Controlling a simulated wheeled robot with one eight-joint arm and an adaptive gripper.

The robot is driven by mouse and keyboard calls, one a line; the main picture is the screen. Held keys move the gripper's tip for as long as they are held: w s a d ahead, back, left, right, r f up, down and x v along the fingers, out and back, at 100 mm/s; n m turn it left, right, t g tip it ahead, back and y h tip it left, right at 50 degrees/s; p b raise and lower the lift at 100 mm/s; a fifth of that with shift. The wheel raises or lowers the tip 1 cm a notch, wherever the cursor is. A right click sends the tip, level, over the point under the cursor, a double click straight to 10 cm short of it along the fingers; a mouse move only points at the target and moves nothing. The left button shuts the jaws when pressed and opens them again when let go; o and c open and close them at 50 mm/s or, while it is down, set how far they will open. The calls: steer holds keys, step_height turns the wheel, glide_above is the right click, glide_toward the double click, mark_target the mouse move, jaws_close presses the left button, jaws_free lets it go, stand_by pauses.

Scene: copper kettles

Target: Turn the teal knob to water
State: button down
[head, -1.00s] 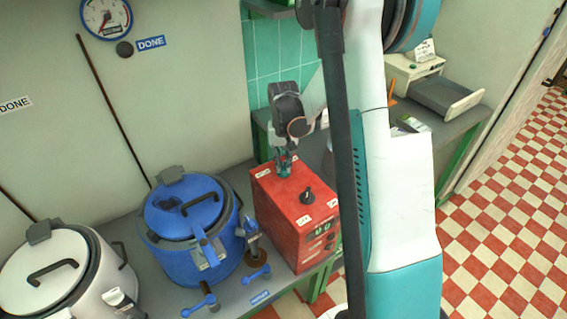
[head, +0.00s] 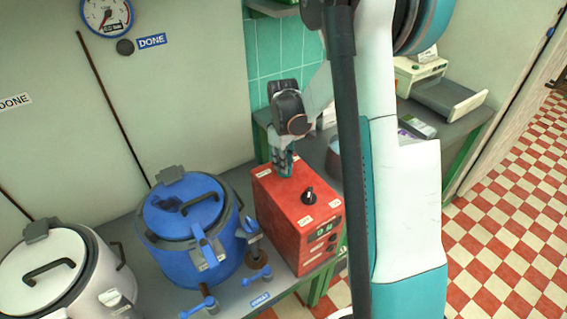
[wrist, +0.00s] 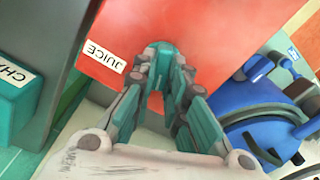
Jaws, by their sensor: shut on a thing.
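The red box (head: 318,236) stands on the counter to the right of the blue kettle. My gripper (head: 284,166) reaches down to the back of its top. In the wrist view my gripper (wrist: 165,65) is shut, its fingertips around the teal knob (wrist: 158,50). The knob is mostly hidden by the fingers. A white JUICE label (wrist: 103,55) lies on the red top to the left of the knob. No WATER label can be read. In the head view the teal knob is hard to tell from the fingers.
A black knob (head: 308,195) sits nearer the front of the box top. The blue kettle (head: 190,235) stands close on the left, with a white kettle (head: 100,270) farther left. A grey tray (head: 450,100) lies on the back counter at right.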

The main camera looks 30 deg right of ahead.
steer(key=shift+a+n, duration=0.1)
steer(key=shift+n, duration=2.1)
steer(key=c, duration=1.6)
jaws_free()
step_height(320, 180, up, 12)
steer(key=shift+a, duration=0.1)
